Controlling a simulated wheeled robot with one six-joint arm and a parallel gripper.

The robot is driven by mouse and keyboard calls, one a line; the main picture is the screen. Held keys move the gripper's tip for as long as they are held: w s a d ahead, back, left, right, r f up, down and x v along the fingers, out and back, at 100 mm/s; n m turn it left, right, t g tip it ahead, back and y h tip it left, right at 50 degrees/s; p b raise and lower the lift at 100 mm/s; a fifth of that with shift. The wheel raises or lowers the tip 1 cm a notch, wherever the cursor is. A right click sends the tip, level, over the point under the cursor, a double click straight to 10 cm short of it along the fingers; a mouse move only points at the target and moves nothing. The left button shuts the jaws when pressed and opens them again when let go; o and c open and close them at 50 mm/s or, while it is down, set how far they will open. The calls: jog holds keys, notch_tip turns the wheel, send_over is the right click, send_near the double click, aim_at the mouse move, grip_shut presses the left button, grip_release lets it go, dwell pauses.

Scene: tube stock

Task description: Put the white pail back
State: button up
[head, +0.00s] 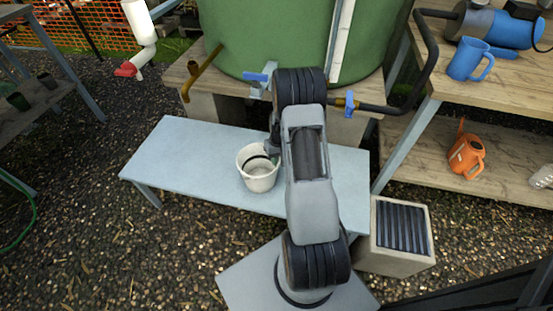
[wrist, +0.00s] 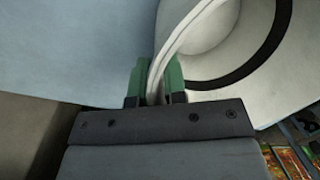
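The white pail (head: 262,184) is upright at the pale blue-grey bench (head: 190,150), in the middle of the head view. A dark band or handle shows across it. I cannot tell whether its base touches the bench top. My gripper (head: 273,152) is at the pail's upper right rim, partly hidden by my arm. In the wrist view, the green fingers of my gripper (wrist: 156,88) stand on either side of the pail's wall, with the white rim (wrist: 178,38) running between them. They look closed on it.
A green tank (head: 285,40) with a brass tap (head: 200,72) and blue-handled valves stands behind the bench. A wooden table at right carries a blue jug (head: 470,60); an orange can (head: 467,155) is on its lower shelf. A grated box (head: 400,235) stands at front right.

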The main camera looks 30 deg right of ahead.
jog(key=shift+o, duration=1.4)
jog(key=shift+r, duration=0.15)
jog(key=a+r+p, duration=0.2)
jog(key=r, duration=0.8)
jog(key=a+r+p, duration=0.2)
jog(key=r, duration=0.8)
jog(key=s+a+r+n+t+h, duration=0.1)
jog(key=s+a+r+n+t, duration=0.1)
jog(key=s+a+r, duration=0.8)
jog(key=s+a+t, duration=0.1)
jog(key=s+a, duration=0.3)
jog(key=s, duration=0.1)
jog(key=shift+s+h, duration=0.25)
jog(key=shift+h, duration=0.05)
jog(key=shift+r, duration=0.1)
